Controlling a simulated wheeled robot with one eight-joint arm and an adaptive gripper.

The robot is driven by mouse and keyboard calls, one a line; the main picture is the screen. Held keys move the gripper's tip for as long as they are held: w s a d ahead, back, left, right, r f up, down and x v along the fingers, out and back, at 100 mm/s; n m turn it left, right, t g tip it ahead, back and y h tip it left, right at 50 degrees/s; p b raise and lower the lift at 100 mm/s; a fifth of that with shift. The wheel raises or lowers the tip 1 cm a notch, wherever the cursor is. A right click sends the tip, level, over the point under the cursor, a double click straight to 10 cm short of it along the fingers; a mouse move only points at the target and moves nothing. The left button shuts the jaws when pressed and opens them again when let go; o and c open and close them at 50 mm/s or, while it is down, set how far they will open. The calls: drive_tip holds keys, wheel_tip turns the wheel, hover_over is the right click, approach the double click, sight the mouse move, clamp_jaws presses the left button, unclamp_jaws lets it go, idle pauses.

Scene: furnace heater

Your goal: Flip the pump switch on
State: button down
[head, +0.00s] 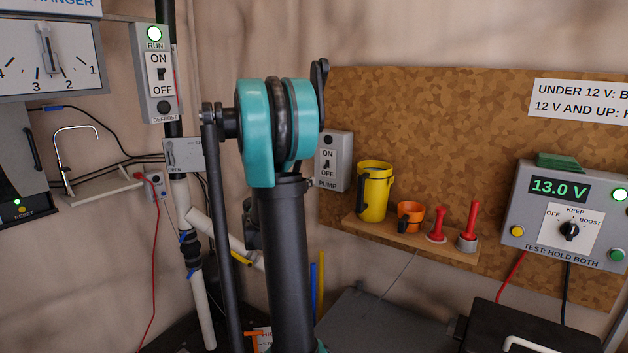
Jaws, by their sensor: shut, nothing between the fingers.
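The pump switch box (336,161) is a grey box marked ON above and OFF below, with PUMP at its lower edge. It is mounted at the left edge of the brown patterned board, just right of my arm. Its small dark toggle (326,163) sits between the two words. I cannot tell for sure which way it is tilted. My teal and black arm stands upright in the middle of the head view, left of the box, and covers the wall behind it. I cannot make out my gripper's fingers; they seem hidden by the arm.
A shelf (400,236) right of the switch holds a yellow mug (374,190), an orange cup (409,216) and two red-handled things. A defrost switch box (153,74) with a green lamp hangs upper left. A voltage box (564,213) reads 13.0 V at right.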

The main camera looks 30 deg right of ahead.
sight(324, 169)
drive_tip(key=x, duration=0.9)
drive_tip(key=shift+s+a+r+g+y, duration=0.15)
drive_tip(key=shift+r+g+y, duration=0.15)
drive_tip(key=shift+y, duration=0.5)
drive_tip(key=shift+s+a+r+g+y, duration=0.15)
drive_tip(key=shift+r+g+y, duration=0.35)
drive_tip(key=shift+y, duration=0.3)
drive_tip(key=y, duration=0.1)
drive_tip(key=r+g+y, duration=0.1)
drive_tip(key=y, duration=0.1)
drive_tip(key=shift+a+r, duration=0.15)
drive_tip(key=shift+r, duration=0.05)
drive_tip(key=shift+r+y, duration=0.1)
drive_tip(key=shift+y, duration=0.2)
